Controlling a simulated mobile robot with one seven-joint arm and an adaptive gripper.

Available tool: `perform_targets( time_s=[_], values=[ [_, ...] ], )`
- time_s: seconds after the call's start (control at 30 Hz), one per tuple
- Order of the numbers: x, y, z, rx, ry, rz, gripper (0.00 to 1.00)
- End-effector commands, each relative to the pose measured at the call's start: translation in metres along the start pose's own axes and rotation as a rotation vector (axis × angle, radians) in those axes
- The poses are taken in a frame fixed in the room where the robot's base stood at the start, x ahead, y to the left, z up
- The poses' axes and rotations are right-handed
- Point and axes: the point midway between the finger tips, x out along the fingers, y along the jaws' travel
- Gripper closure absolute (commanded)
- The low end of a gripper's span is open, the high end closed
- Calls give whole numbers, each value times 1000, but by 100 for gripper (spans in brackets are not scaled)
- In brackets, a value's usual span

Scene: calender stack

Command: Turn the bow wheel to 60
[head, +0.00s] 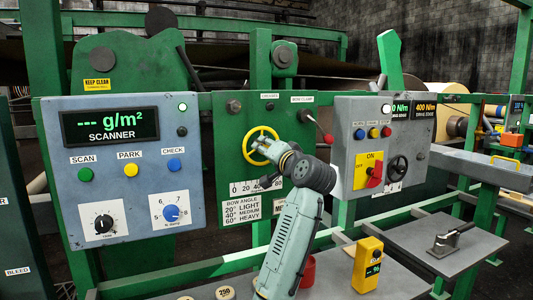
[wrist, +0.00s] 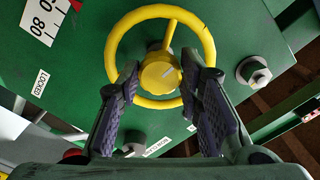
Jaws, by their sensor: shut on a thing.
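The yellow bow wheel (head: 262,144) is mounted on a green panel (head: 232,119) in the middle of the head view. In the wrist view the wheel (wrist: 113,45) shows its ring, a spoke and a round hub. My gripper (head: 272,152) reaches up to it from below right. In the wrist view my gripper (wrist: 160,77) has its dark finger pads on either side of the hub, shut on the wheel. The bow angle scale (head: 254,187) sits below the wheel, partly hidden by my arm; its pointer cannot be made out.
A scanner box (head: 122,165) stands left of the wheel, and a control box (head: 381,140) with a red switch stands right. A red-knobbed lever (head: 328,138) is close to my gripper's right. A grey bench (head: 330,283) below holds a yellow handheld meter (head: 367,265).

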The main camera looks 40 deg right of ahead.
Motion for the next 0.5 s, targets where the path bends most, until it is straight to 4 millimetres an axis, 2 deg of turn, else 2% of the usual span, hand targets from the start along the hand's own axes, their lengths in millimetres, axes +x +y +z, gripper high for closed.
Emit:
perform_targets(
  time_s=[0.5],
  values=[
    [0,4,1,-490,-2,3,95]
  ],
)
